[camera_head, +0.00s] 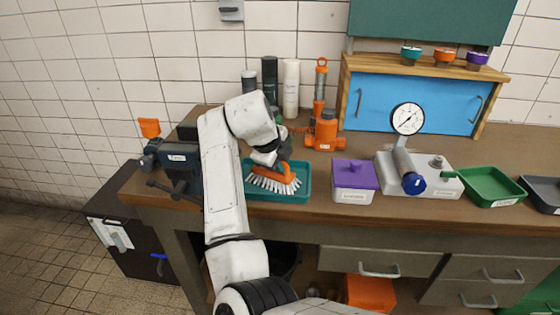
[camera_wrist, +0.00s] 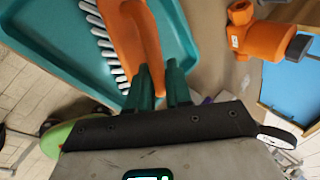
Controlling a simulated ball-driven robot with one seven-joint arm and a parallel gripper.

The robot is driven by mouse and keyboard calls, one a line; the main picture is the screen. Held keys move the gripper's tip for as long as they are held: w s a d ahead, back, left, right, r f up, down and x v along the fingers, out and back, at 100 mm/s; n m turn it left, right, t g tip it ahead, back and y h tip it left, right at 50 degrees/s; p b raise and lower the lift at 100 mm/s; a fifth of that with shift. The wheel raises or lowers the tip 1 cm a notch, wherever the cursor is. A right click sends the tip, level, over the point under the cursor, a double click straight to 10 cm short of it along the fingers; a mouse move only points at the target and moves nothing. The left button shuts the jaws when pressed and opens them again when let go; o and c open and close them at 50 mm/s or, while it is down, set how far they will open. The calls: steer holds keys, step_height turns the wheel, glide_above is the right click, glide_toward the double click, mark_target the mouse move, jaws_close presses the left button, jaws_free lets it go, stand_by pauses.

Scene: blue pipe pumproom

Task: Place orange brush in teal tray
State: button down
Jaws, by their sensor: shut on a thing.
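The orange brush (camera_head: 285,174) has a row of white bristles and lies within the outline of the teal tray (camera_head: 302,193) on the workbench. My gripper (camera_head: 284,161) is above the tray, shut on the brush handle. In the wrist view, my gripper's dark green fingers (camera_wrist: 160,68) are at the end of the orange brush (camera_wrist: 128,32), with the teal tray (camera_wrist: 45,55) beneath it. I cannot tell whether the bristles touch the tray floor. My arm hides the tray's left part in the head view.
A purple-lidded box (camera_head: 354,178) stands right of the tray, and an orange valve (camera_head: 325,133) behind it. A vise (camera_head: 178,165) is to the left. A gauge device (camera_head: 420,175) and a green tray (camera_head: 490,186) are farther right. Several bottles stand at the back.

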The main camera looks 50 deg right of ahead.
steer(key=shift+f, duration=0.15)
steer(key=c, duration=1)
jaws_free()
steer(key=shift+c, duration=0.2)
steer(key=v, duration=1.2)
